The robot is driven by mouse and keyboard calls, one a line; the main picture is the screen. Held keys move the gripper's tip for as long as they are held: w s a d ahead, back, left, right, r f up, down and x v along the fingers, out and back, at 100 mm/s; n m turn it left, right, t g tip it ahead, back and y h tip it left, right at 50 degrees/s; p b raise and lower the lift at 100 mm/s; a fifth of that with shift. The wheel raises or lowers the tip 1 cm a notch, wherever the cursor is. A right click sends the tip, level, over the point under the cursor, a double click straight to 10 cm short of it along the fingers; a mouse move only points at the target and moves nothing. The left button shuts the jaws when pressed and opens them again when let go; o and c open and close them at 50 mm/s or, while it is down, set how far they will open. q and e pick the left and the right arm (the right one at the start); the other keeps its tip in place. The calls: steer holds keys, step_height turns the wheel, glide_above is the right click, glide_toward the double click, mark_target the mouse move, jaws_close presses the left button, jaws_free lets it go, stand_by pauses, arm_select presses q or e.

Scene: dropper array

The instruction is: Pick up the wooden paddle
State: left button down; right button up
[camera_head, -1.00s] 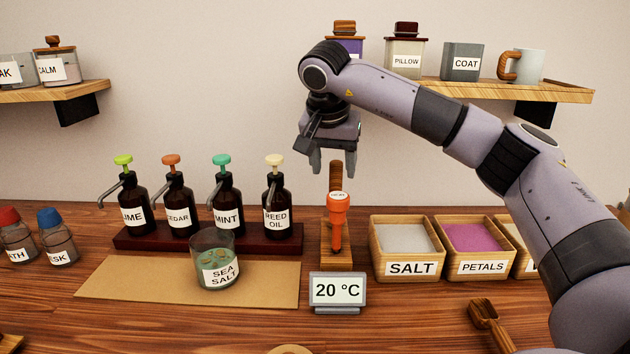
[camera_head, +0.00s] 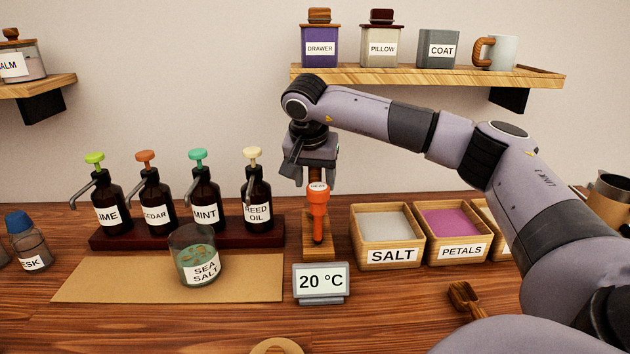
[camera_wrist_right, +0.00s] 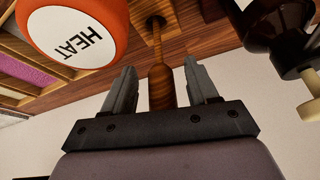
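The wooden paddle (camera_wrist_right: 160,88) stands upright, its thin shaft entering a hole in a wooden stand (camera_wrist_right: 157,22). In the head view its handle (camera_head: 315,175) shows just under my right gripper (camera_head: 307,174), behind an orange tool. In the right wrist view the handle lies between the two fingers of my right gripper (camera_wrist_right: 161,72). The fingers are open, with a visible gap on each side of the handle. The stand also shows in the head view (camera_head: 320,254). My left gripper is not in view.
The orange HEAT tool (camera_head: 317,213) stands close in front of the paddle. Dark pump bottles (camera_head: 204,201) are left of it, salt (camera_head: 389,256) and petals (camera_head: 460,252) boxes right. A 20 °C display (camera_head: 320,283) stands in front. A shelf (camera_head: 420,75) hangs above.

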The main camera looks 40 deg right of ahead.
steer(key=c, duration=1)
steer(key=shift+r, duration=0.1)
